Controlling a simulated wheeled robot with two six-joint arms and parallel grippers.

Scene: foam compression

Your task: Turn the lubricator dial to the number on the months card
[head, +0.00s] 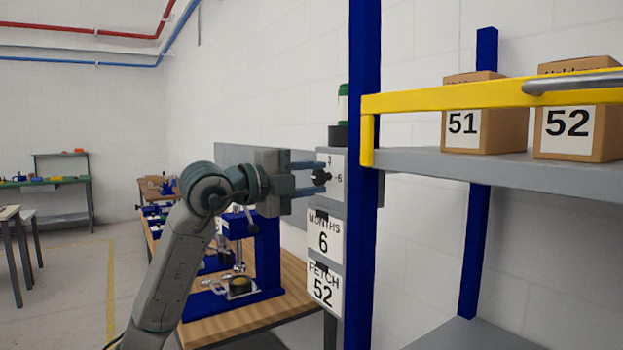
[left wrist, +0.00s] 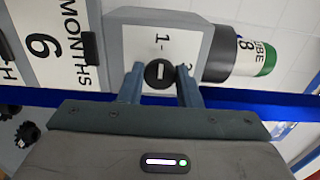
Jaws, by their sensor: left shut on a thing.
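The lubricator dial is a black knob (head: 321,177) on a grey plate; numbers 3 and 6 show around it in the head view. My left gripper (head: 316,178) is shut on the knob, one finger on either side. The months card (head: 323,232) reads 6. My right gripper is not in view.
A lubricator with a green cap (left wrist: 265,58) stands over the plate. A fetch card (head: 324,290) reading 52 hangs below the months card. A blue post (head: 364,100) and a shelf (head: 410,160) with boxes 51 and 52 stand close right. A wooden bench (head: 235,325) lies below.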

